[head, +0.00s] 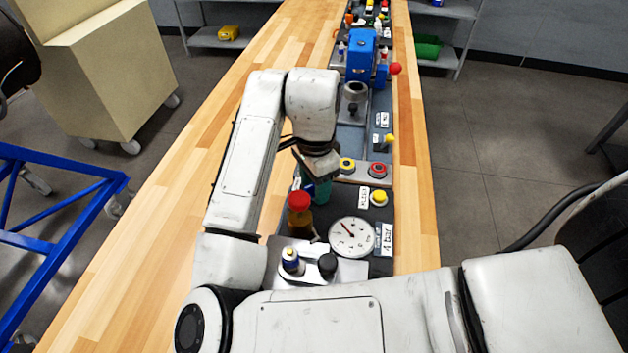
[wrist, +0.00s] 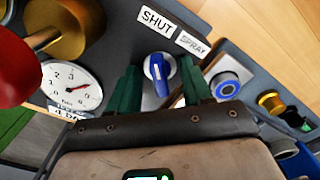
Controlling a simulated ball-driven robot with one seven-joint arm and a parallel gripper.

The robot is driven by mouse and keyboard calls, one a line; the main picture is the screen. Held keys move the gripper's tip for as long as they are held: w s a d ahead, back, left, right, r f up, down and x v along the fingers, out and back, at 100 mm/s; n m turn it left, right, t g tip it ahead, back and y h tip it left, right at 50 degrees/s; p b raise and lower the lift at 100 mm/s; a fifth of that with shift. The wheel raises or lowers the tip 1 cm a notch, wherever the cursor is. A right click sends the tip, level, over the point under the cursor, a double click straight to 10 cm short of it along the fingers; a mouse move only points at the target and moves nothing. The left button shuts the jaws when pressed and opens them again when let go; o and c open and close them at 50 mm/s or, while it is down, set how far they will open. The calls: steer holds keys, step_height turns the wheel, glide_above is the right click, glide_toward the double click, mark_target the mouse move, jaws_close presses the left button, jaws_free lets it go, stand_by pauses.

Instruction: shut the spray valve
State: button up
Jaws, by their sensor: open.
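The spray valve is a blue lever knob (wrist: 158,72) on a pale round base, seen in the wrist view just ahead of my gripper. A SHUT label (wrist: 157,20) and a SPRAY label (wrist: 193,43) lie beyond it on the dark panel. My gripper (wrist: 158,68) is open, its two green fingers on either side of the knob in the picture. I cannot tell whether they touch it. In the head view my gripper (head: 317,188) points down over the bench behind the red-topped knob, and the valve is mostly hidden by my arm.
A red knob on a brass stem (wrist: 65,38) rises close at the left of the wrist view. A dial gauge (head: 352,237) lies in front of my gripper. A blue-ringed round fitting (wrist: 228,84) sits right of my fingers. A blue machine (head: 361,58) stands farther along the bench.

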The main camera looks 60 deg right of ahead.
steer(key=shift+o, duration=0.8)
steer(key=shift+r+p, duration=2.15)
steer(key=shift+r, duration=0.4)
